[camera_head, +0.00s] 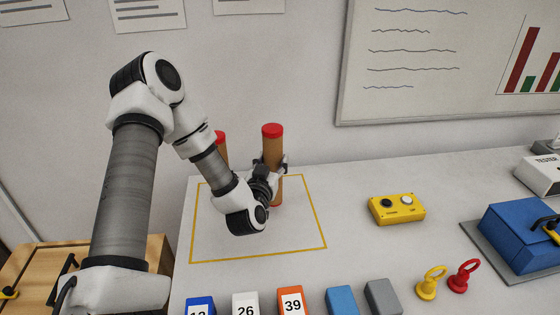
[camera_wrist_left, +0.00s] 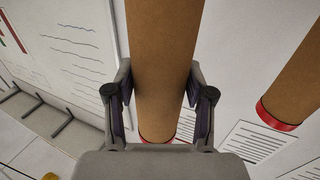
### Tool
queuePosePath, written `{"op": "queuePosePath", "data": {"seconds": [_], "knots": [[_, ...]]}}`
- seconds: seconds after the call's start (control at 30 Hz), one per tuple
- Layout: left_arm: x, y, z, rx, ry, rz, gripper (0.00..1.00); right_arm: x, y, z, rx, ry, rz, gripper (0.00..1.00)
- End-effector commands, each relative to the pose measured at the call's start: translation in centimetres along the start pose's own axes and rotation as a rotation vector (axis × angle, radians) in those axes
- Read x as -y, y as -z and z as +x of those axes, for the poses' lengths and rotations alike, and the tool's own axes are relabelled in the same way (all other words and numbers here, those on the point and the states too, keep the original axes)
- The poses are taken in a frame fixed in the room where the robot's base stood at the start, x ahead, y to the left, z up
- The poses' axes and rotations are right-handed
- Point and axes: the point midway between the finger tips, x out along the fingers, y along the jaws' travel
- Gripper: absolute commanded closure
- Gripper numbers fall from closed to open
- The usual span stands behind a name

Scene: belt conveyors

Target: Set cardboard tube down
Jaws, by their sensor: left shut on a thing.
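A brown cardboard tube (camera_head: 272,148) with a red cap stands upright in the head view, within the yellow outlined area (camera_head: 310,228) of the table. My left gripper (camera_head: 268,172) is shut on this tube around its middle. In the left wrist view the tube (camera_wrist_left: 165,60) runs between the two fingers (camera_wrist_left: 160,105). A second tube with a red cap (camera_head: 221,137) stands to the left, mostly hidden behind my left arm. It also shows at the right of the left wrist view (camera_wrist_left: 297,88). Whether the held tube's base touches the table cannot be told. My right gripper is not in view.
A yellow two-button box (camera_head: 397,209) sits right of the outline. Numbered and plain blocks (camera_head: 291,301) line the front, with yellow and red ring-topped pieces (camera_head: 464,275) beside them. A blue box (camera_head: 520,235) is far right. The outline's front part is clear.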

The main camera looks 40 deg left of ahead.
Motion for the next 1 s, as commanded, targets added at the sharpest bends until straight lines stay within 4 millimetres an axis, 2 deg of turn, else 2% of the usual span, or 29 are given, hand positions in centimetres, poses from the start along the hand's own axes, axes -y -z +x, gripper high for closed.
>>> {"op": "queuePosePath", "data": {"seconds": [0.13, 0.37, 0.4, 0.53, 0.9, 0.93, 0.97, 1.0], "knots": [[-0.6, -0.1, 3.7, -0.003, -0.001, 0.004, 0.85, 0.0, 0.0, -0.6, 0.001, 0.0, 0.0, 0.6], [-1.0, -0.5, 6.9, -0.002, -0.001, 0.001, 0.85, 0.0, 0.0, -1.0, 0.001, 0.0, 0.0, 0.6], [-0.9, -1.7, 6.7, 0.005, -0.002, 0.004, 0.85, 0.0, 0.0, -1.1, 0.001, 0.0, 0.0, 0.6], [-0.9, -3.8, 6.7, 0.003, -0.002, 0.003, 0.85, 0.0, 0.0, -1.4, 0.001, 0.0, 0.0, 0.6], [-0.9, -4.6, 6.6, 0.0, 0.0, -0.001, 0.85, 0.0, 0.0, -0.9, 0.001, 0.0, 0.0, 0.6], [-0.9, -4.5, 6.6, 0.001, 0.0, -0.001, 0.36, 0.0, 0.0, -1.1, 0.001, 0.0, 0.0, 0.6], [-0.9, -4.5, 6.6, 0.001, 0.0, -0.001, 0.26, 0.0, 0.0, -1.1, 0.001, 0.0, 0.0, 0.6], [-0.9, -4.5, 6.6, 0.001, 0.0, -0.001, 0.22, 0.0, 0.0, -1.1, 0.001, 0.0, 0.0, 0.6]]}}
